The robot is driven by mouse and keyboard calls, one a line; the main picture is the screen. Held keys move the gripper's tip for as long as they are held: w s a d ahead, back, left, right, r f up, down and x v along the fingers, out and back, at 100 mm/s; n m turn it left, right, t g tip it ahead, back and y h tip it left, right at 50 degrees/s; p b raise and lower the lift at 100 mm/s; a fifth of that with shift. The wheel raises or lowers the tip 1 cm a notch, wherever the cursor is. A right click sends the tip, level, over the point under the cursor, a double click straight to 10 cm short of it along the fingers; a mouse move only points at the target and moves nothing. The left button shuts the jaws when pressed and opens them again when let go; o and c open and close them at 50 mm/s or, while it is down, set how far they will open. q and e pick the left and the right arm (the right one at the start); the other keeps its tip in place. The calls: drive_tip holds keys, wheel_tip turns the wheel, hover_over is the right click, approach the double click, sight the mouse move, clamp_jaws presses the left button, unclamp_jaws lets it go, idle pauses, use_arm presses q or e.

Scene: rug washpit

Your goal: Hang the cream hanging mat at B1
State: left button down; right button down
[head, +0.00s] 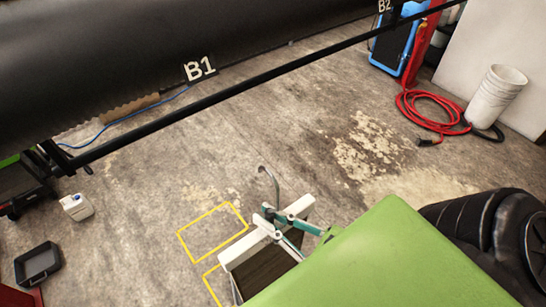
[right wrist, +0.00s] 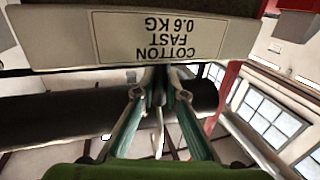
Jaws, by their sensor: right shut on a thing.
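My right gripper (head: 275,216) has teal fingers and is shut on the cream hanging mat (head: 297,209). The mat has a cream strip, a dark panel below it and a grey hook standing up above the fingers. In the right wrist view the fingers (right wrist: 158,88) meet at the mat's strip (right wrist: 125,40), printed "COTTON FAST 0.6 KG", upside down. My green arm hides part of the mat. My left gripper is not in view.
A thin black bar (head: 270,76) runs along below the cylinder (head: 90,60). The B2 label (head: 384,6) is at the top right. Yellow outlines (head: 212,232) mark the floor.

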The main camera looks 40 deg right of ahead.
drive_tip(key=shift+w+a+b, duration=0.1)
drive_tip(key=shift+b, duration=0.2)
drive_tip(key=shift+w+b, duration=0.2)
drive_tip(key=shift+b, duration=0.45)
use_arm(q)
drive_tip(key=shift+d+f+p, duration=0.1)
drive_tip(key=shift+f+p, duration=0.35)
drive_tip(key=shift+p, duration=0.35)
use_arm(e)
drive_tip(key=w, duration=2.7)
drive_tip(key=shift+a+r, duration=0.2)
drive_tip(key=shift+a, duration=0.25)
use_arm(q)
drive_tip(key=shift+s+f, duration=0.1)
use_arm(e)
drive_tip(key=shift+w+f, duration=0.1)
drive_tip(key=shift+f, duration=0.05)
